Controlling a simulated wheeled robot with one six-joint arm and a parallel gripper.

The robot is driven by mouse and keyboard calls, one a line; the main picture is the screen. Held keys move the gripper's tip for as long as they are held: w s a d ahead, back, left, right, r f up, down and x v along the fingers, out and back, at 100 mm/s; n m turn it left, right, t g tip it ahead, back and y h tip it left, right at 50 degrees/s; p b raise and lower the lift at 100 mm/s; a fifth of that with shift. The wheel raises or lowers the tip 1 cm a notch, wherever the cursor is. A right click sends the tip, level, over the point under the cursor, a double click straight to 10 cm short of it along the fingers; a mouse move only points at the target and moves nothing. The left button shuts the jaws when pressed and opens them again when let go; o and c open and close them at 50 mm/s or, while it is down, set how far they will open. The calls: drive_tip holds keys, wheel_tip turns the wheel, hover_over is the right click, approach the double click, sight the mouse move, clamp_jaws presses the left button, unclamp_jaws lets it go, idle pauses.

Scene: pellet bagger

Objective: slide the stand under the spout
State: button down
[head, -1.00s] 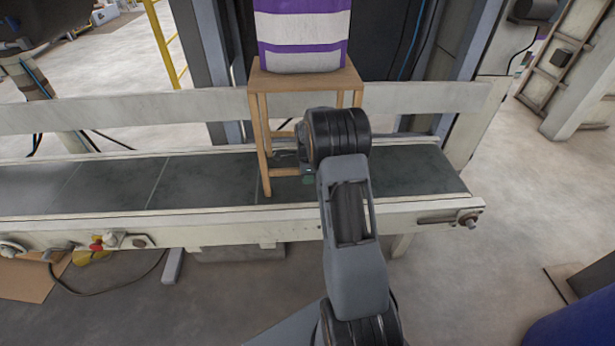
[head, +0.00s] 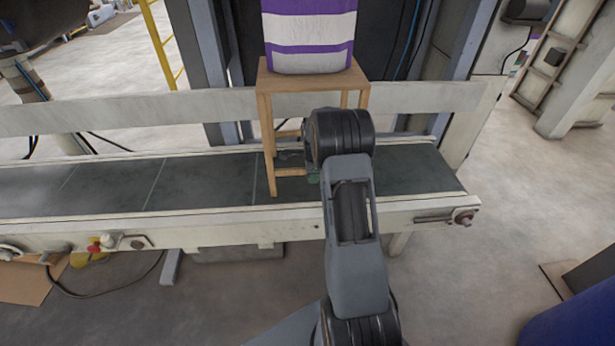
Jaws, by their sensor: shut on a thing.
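The stand (head: 265,115) is a tall, light wooden frame with a flat top and low cross rails. It stands upright on the dark conveyor belt, right of the middle. A white bag with purple stripes (head: 310,35) rests on its top; the bag's upper end is cut off by the frame. My gripper (head: 291,158) is low between the stand's legs, shut on the stand near a lower rail. My wrist hides most of the fingers and the right legs' lower parts. I cannot make out a spout in this view.
The belt (head: 205,182) is clear left of the stand and right of my wrist, up to its right end. A pale guard rail (head: 130,112) runs behind it. A dark machine frame (head: 205,70) stands behind. A blue drum (head: 580,320) is at lower right.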

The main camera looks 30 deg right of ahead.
drive_tip(key=shift+s+d, duration=0.3)
drive_tip(key=shift+d, duration=0.35)
drive_tip(key=shift+s+d, duration=0.25)
drive_tip(key=shift+d, duration=0.35)
drive_tip(key=c, duration=1.1)
unclamp_jaws()
drive_tip(key=shift+o, duration=0.2)
drive_tip(key=shift+r+p, duration=1.35)
drive_tip(key=shift+r, duration=2.45)
